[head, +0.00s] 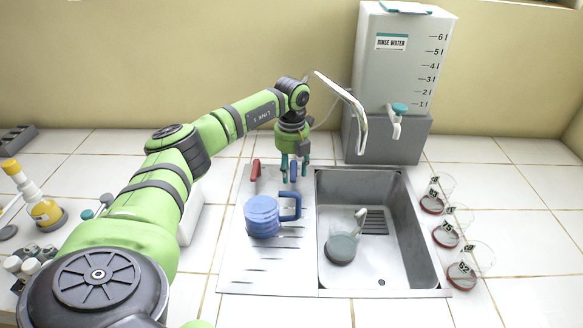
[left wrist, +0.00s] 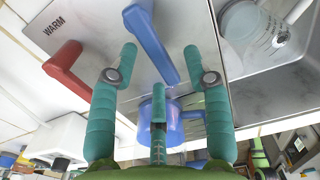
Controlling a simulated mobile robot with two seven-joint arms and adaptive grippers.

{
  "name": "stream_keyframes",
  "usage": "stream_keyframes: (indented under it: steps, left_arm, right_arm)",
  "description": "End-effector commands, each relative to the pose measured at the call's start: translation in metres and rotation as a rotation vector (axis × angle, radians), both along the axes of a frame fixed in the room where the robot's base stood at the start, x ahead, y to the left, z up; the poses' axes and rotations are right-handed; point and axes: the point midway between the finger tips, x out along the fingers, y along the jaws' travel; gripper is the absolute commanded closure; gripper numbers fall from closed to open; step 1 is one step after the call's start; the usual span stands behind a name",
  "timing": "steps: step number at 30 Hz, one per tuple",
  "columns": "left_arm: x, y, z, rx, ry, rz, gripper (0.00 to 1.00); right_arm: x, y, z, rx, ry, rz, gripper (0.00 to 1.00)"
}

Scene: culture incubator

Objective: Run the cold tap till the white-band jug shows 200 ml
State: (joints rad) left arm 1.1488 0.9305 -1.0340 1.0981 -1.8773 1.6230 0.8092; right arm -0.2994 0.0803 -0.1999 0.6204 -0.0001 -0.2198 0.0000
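A clear jug (head: 342,247) with a handle stands in the sink under the curved tap spout (head: 357,115). It also shows with scale marks in the left wrist view (left wrist: 262,35); I cannot read its level or make out a white band clearly. No stream shows from the spout. The blue tap lever (left wrist: 150,40) is beside the red lever (left wrist: 68,70), which is by the word WARM. My left gripper (head: 294,168) is open at the blue lever, which shows between its teal fingers (left wrist: 158,60) in the left wrist view; contact is unclear. My right gripper is not visible.
A blue jug (head: 262,217) stands on the drainboard (head: 250,268), close in front of my left gripper. A rinse water tank (head: 400,60) with its own tap stands behind the sink (head: 410,260). Bottles (head: 45,210) stand at left.

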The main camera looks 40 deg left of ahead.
Motion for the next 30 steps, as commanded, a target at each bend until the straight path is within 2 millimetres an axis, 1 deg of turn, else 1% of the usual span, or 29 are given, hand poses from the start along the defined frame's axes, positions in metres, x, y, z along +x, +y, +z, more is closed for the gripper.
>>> stream_keyframes:
  steps: [4,7,15,18,23,30]
  left_arm:
    - [0.0,0.0,0.002,0.001,-0.001,-0.001,0.51]
    - [0.001,0.0,0.01,0.0,-0.003,-0.001,0.51]
    - [0.001,0.0,0.055,0.0,-0.004,0.0,0.51]
    - [0.001,0.0,0.067,0.0,-0.003,0.0,0.51]
    - [0.0,0.0,0.075,-0.001,-0.001,0.0,0.51]
    - [0.0,0.0,0.075,0.0,0.0,0.0,0.51]
  right_arm:
    - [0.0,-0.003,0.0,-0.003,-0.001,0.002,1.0]
    - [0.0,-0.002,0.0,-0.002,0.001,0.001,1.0]
    - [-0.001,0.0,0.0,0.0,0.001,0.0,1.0]
    - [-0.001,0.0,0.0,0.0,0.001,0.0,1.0]
    - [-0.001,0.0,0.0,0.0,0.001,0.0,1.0]
    - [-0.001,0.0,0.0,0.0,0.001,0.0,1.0]
